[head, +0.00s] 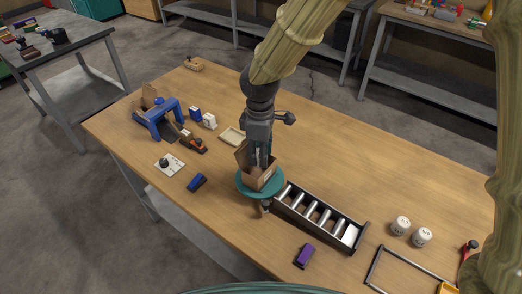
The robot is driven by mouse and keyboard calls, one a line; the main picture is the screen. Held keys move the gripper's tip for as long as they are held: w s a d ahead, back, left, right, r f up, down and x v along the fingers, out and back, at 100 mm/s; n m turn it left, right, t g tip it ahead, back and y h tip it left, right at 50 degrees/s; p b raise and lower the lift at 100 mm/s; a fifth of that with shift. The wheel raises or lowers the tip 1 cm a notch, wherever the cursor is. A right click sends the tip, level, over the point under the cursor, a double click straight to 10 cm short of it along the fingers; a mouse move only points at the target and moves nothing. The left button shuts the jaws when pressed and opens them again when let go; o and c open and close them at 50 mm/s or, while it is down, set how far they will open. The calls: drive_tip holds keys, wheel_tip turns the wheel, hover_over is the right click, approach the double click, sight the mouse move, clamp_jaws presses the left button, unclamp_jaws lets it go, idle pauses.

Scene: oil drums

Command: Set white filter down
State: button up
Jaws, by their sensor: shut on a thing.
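My gripper (260,158) points down into an open brown cardboard box (258,178). The box stands on a round teal turntable (242,184) near the front edge of the wooden table. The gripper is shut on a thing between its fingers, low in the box. The box walls and the fingers hide most of that thing, so its colour and its contact with the box floor cannot be made out. Two white cylinders (400,225) with grey markings stand upright at the right of the table, apart from the gripper.
A dark rack with silver rollers (318,216) lies right beside the turntable. A purple block (305,255) and a blue block (197,182) lie near the front edge. A blue stand (160,118) and small items are at the left. The table's back right is clear.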

drive_tip(key=shift+f, duration=0.6)
drive_tip(key=o, duration=0.7)
drive_tip(key=shift+o, duration=0.2)
wheel_tip(320, 180, up, 13)
drive_tip(key=b, duration=0.1)
drive_tip(key=shift+b, duration=0.4)
drive_tip(key=shift+r, duration=0.1)
